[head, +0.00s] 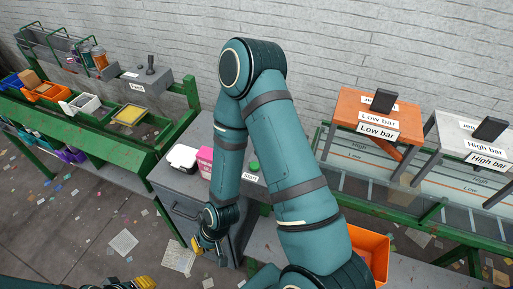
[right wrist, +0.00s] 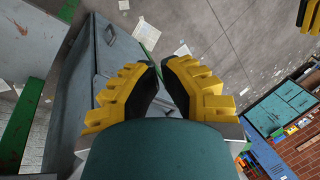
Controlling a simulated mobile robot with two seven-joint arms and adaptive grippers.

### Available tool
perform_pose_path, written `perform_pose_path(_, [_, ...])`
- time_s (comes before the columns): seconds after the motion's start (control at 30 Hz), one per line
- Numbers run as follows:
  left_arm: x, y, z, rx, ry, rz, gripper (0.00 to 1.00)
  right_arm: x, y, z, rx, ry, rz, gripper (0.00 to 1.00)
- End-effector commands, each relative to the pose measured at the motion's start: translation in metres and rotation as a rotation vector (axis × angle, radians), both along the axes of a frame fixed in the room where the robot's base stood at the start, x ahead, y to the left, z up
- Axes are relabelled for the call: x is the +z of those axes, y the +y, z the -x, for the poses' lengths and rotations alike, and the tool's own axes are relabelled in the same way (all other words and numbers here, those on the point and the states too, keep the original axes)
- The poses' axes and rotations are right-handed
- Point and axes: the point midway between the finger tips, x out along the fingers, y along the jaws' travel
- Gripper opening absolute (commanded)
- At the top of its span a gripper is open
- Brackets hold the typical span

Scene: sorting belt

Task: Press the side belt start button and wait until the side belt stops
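The green start button (head: 254,167) stands on the grey cabinet top behind my right arm, with a "Start" label (head: 250,178) in front of it. My right gripper (head: 197,246) hangs low in front of the cabinet, below and left of the button, apart from it. In the right wrist view its yellow fingers (right wrist: 159,68) are close together with nothing seen held between them. My left gripper (head: 144,283) only partly shows at the bottom edge of the head view; its opening cannot be told. The side belt is not clearly identifiable.
A white box (head: 183,156) and a pink box (head: 205,160) stand left of the button. Green racks with bins (head: 84,105) are at left. Orange "Low bar" (head: 352,108) and grey "High bar" (head: 451,130) stands are at right. An orange bin (head: 372,247) is below. Papers litter the floor.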

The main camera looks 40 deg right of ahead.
Motion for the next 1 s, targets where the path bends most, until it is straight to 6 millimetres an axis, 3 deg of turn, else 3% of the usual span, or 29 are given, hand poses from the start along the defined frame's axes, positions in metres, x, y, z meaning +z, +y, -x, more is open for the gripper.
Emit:
perform_pose_path(0.4, [0.001, 0.0, 0.0, 0.001, 0.001, 0.0, 0.34, 0.001, -0.001, -0.001, -0.002, 0.001, 0.001, 0.0])
perform_pose_path(0.53, [0.011, 0.001, 0.0, 0.001, -0.001, 0.0, 0.34, 0.019, -0.02, -0.015, -0.055, 0.013, 0.02, 0.0])
perform_pose_path(0.67, [0.033, 0.002, -0.001, 0.004, -0.004, 0.003, 0.34, 0.065, -0.072, -0.044, -0.206, 0.057, 0.061, 0.0])
perform_pose_path(0.8, [0.06, 0.003, -0.003, 0.006, -0.011, 0.006, 0.34, 0.137, -0.147, -0.067, -0.442, 0.123, 0.107, 0.0])
perform_pose_path(1.0, [0.087, 0.004, -0.004, 0.009, -0.014, 0.01, 0.34, 0.228, -0.232, -0.064, -0.753, 0.212, 0.136, 0.0])
